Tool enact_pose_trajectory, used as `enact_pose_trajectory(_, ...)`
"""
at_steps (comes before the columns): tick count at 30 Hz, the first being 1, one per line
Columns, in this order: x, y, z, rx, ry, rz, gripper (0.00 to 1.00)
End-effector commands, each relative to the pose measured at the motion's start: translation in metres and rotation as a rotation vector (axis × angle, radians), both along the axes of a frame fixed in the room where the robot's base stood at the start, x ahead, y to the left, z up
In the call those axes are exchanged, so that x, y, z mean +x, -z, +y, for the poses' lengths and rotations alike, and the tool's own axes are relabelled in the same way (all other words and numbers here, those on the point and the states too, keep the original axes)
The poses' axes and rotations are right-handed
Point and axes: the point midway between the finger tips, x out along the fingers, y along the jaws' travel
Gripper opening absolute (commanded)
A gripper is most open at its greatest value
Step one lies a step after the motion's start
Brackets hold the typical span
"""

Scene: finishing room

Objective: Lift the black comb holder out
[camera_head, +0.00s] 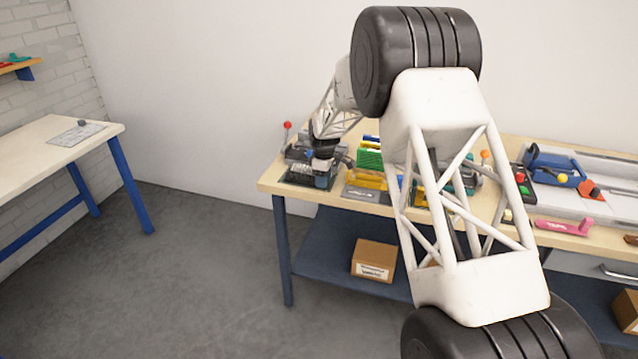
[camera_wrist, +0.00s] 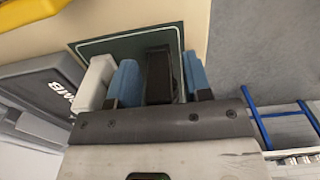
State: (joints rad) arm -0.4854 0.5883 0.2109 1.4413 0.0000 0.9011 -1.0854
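In the wrist view, the two blue fingers of my gripper (camera_wrist: 164,85) stand on either side of an upright black piece (camera_wrist: 160,72), which looks like the black comb holder. The fingers' tips and the piece's lower end are hard to make out. Behind it lies a dark green panel (camera_wrist: 103,47) with a white outline. In the head view, my gripper (camera_head: 322,172) is low over the bench's left end, and the holder cannot be made out there.
A white block (camera_wrist: 93,84) stands close left of the fingers. A grey device (camera_wrist: 38,96) with partly hidden lettering "MB" is further left. The bench (camera_head: 271,184) carries yellow and green racks (camera_head: 369,156) to the right. Open floor lies left of the bench.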

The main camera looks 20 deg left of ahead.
Motion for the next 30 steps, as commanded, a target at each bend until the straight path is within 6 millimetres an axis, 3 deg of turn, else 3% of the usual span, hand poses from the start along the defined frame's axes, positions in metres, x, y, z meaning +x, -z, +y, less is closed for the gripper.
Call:
enact_pose_trajectory(1, 0.000, 0.000, 0.000, 0.000, 0.000, 0.000, 0.37)
enact_pose_trajectory(9, 0.000, 0.000, 0.000, 0.000, 0.000, 0.000, 0.00)
enact_pose_trajectory(22, 0.000, -0.006, 0.000, 0.001, 0.000, -0.001, 0.00)
enact_pose_trajectory(30, 0.000, -0.032, 0.000, 0.001, 0.000, -0.002, 0.00)
